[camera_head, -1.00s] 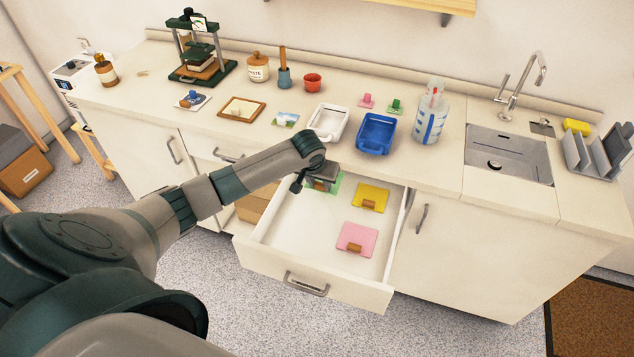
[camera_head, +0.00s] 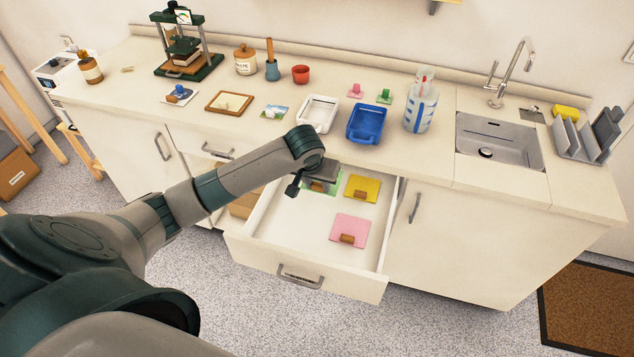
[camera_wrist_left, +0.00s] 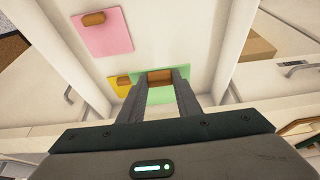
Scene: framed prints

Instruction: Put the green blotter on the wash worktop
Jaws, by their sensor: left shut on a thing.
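The green blotter (camera_head: 333,185) lies in the open drawer at its back left, partly hidden under my left gripper (camera_head: 307,188) in the head view. In the left wrist view the green blotter (camera_wrist_left: 160,95) shows between the fingers. My left gripper (camera_wrist_left: 160,78) is shut on the brown grip block (camera_wrist_left: 160,77) of the green blotter there. Whether the blotter is lifted off the drawer floor I cannot tell. The worktop (camera_head: 420,160) runs behind and above the drawer, with a sink (camera_head: 498,142) at the right. My right gripper is not in view.
The drawer (camera_head: 285,225) also holds a yellow blotter (camera_head: 362,188) and a pink blotter (camera_head: 350,231). On the worktop stand a white tray (camera_head: 318,112), a blue tray (camera_head: 366,124), a measuring jug (camera_head: 420,110), and a rack (camera_head: 585,140). Worktop between jug and sink is clear.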

